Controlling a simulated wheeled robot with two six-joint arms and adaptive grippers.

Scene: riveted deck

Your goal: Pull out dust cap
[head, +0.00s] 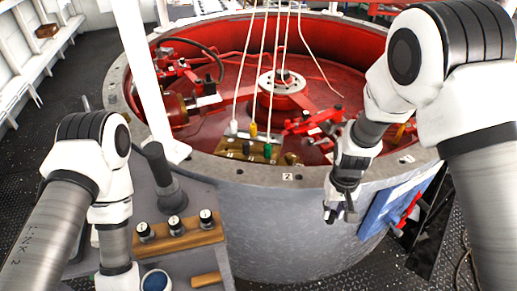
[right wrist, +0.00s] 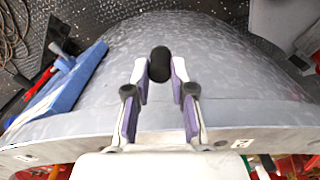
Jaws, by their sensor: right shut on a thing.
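My right gripper (head: 341,212) is in front of the big round tub's outer wall, below its rim. The right wrist view shows its two fingers (right wrist: 160,80) closed on a small black rounded cap (right wrist: 160,62), which looks like the dust cap. The cap is held between the fingertips, clear of any socket that I can see.
The tub's grey rim (head: 320,175) circles red machinery (head: 283,88). A wooden rack (head: 180,236) with three black-and-white knobs sits on a grey bench at lower left. A blue panel with a red handle (head: 392,208) is right of my gripper. A white post (head: 146,80) stands at left.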

